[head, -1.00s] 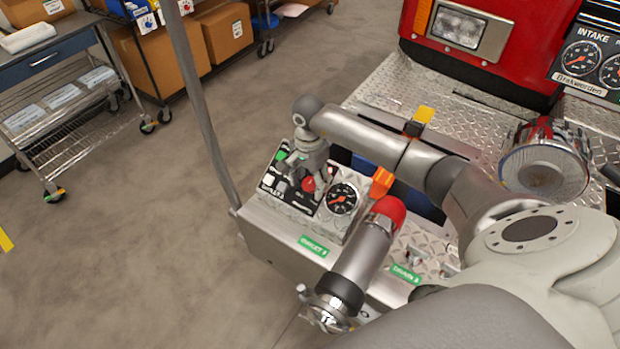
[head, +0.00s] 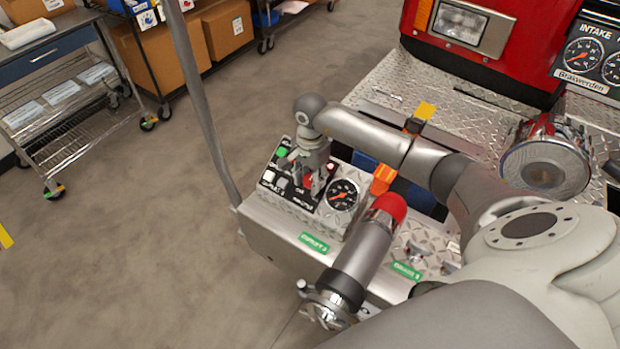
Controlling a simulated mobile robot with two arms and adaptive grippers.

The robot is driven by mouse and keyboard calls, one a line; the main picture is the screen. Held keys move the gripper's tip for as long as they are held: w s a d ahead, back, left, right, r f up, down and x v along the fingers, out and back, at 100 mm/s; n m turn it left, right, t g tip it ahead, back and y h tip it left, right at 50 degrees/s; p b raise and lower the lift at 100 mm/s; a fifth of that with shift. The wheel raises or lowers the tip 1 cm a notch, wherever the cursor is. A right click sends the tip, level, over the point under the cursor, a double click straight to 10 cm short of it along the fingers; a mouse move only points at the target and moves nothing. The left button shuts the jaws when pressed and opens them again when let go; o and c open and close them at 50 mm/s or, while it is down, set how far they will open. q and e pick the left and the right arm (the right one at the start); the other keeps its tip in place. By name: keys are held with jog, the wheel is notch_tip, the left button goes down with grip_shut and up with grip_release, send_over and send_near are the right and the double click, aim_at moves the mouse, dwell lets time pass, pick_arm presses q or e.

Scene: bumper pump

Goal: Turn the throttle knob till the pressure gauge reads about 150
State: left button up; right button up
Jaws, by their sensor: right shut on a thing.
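The control panel (head: 268,193) sits on the diamond-plate bumper at the centre left, with green, white and red controls. The pressure gauge (head: 342,195) is a round black dial at the panel's right side; its orange needle shows but is too small to read. My right gripper (head: 312,184) reaches down over the panel beside the gauge, its fingers shut on a control that looks like the red throttle knob (head: 331,169). The fingers hide most of the knob. My left gripper is not in view.
A chrome siren (head: 546,165) sits at the right. A thin grey pole (head: 200,100) rises at the bumper's left edge.

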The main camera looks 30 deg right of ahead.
jog(key=m+b, duration=0.1)
jog(key=m+t+b, duration=0.1)
jog(key=b, duration=0.1)
jog(key=shift+s+d+f+m+t, duration=0.1)
jog(key=shift+f+m+t, duration=0.1)
jog(key=shift+m+t, duration=0.15)
jog(key=shift+r+m+t+y+b, duration=0.15)
jog(key=shift+m+t+y+b, duration=0.25)
jog(key=shift+m+b, duration=0.65)
jog(key=o, duration=1)
jog(key=shift+r, duration=0.15)
jog(key=v, duration=1.2)
